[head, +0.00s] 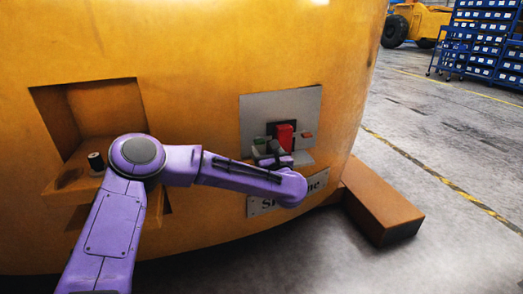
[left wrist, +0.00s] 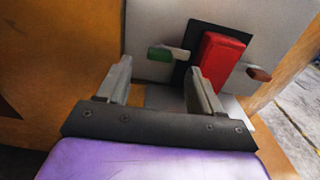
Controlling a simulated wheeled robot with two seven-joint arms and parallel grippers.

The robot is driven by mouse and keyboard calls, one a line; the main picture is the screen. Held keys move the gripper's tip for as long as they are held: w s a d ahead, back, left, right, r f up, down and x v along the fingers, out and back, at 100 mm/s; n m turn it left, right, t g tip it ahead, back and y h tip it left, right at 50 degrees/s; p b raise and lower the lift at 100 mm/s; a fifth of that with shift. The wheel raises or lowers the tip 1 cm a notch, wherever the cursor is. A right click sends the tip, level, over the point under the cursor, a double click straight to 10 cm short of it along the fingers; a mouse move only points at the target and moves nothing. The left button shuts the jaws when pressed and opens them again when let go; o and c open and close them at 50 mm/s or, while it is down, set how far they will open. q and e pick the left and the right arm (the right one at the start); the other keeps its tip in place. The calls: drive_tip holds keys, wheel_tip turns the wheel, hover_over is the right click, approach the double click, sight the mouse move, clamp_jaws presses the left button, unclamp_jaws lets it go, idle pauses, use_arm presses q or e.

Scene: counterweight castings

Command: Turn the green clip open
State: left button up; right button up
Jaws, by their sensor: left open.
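The green clip (left wrist: 160,54) is a small flat piece with a pale grey end, set level on a light grey plate (left wrist: 153,20). It also shows in the head view (head: 258,144), partly hidden by my gripper. My left gripper (left wrist: 158,68) is open, with its two fingers apart and pointing at the plate. The clip shows beyond the fingertips, between them in the picture. I see nothing held, and cannot tell whether a finger touches the clip. My left gripper (head: 273,156) is small in the head view. My right gripper is not in view.
A red block (left wrist: 222,62) stands on a black backing right of the clip, with a small dark red clip (left wrist: 258,73) beyond it. The plate is on a big yellow casting (head: 200,50). A recess (head: 100,105) lies left; an orange-brown block (head: 380,205) lies right on the floor.

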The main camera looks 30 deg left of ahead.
sight(261, 143)
use_arm(q)
drive_tip(key=x, duration=0.6)
drive_tip(key=shift+f+b, duration=0.1)
drive_tip(key=shift+b, duration=0.3)
drive_tip(key=c, duration=1.1)
drive_tip(key=shift+o, duration=0.2)
drive_tip(key=shift+d, duration=0.1)
